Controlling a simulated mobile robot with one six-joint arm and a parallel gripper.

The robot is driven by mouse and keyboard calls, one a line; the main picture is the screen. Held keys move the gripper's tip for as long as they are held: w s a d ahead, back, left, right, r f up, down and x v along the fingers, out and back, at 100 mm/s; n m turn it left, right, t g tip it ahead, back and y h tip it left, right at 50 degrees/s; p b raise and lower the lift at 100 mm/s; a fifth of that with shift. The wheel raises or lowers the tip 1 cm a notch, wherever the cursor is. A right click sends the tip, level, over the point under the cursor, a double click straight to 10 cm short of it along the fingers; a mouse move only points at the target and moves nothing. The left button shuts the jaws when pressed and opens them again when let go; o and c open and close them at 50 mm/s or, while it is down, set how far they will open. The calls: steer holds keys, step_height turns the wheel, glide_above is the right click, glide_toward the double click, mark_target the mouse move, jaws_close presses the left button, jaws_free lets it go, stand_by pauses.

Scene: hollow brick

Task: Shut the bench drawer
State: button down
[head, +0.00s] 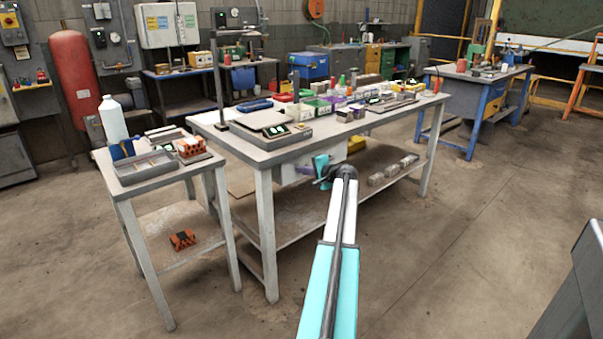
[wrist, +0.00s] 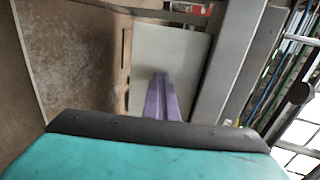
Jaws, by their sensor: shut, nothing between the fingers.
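The workbench (head: 215,127) stands in the middle of the head view, with a light drawer box (head: 290,174) under its top at the front. In the wrist view a pale flat panel (wrist: 175,52), which looks like part of the drawer, lies straight ahead of my gripper (wrist: 161,76). The purple fingers are together and empty, pointing at the panel; I cannot tell if they touch it. In the head view my teal wrist is beside the drawer box, partly covering it. How far the drawer stands out is unclear.
Trays, boxes and tools crowd the bench top. A lower shelf (head: 300,217) holds grey blocks (head: 385,174). A small side table (head: 128,186) with a bottle (head: 113,120) stands at the left.

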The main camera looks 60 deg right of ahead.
steer(key=f+v, duration=0.1)
steer(key=v, duration=1.2)
steer(key=shift+s+a, duration=0.3)
steer(key=shift+s, duration=0.15)
